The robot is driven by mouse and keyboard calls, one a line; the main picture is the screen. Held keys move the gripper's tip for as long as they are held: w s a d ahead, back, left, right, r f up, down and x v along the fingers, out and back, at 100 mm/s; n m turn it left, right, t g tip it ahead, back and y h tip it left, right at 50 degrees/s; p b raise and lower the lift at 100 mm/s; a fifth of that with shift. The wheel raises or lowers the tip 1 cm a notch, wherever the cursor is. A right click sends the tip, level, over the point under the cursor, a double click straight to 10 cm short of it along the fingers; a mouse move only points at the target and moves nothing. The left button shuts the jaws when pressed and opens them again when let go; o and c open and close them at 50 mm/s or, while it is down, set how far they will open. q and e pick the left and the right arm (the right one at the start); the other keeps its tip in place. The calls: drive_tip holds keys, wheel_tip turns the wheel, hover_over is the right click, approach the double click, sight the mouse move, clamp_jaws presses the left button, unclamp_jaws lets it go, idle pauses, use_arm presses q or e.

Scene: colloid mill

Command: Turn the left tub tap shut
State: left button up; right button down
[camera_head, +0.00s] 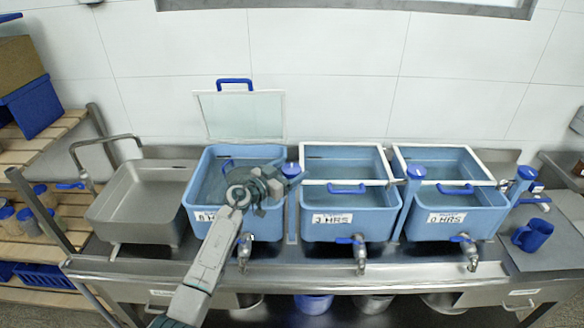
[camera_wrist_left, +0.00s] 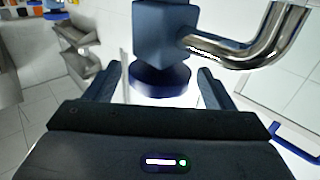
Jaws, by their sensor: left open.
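The left tub (camera_head: 200,185) is blue, with its lid raised behind it. A blue post (camera_head: 292,185) with a round blue top (camera_head: 292,169) stands at its right edge. The tub's metal front tap (camera_head: 244,262) has a blue handle, partly behind my arm. My left gripper (camera_head: 284,180) is over the tub's right side, pointing at the post top. In the left wrist view my open fingers (camera_wrist_left: 157,85) stand either side of a round blue knob (camera_wrist_left: 160,80) below a blue block with a bent chrome pipe (camera_wrist_left: 250,45). Contact cannot be told. My right gripper is not seen.
The middle tub (camera_head: 350,228) and right tub (camera_head: 445,228) have their own front taps and posts. A steel sink (camera_head: 140,205) is at the left, a blue mug (camera_head: 532,235) at the right. The raised lid (camera_head: 243,115) stands behind the left tub.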

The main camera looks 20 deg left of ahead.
use_arm(q)
drive_tip(key=shift+w+d, duration=0.25)
drive_tip(key=shift+w, duration=0.1)
drive_tip(key=shift+c, duration=0.3)
drive_tip(key=c, duration=0.9)
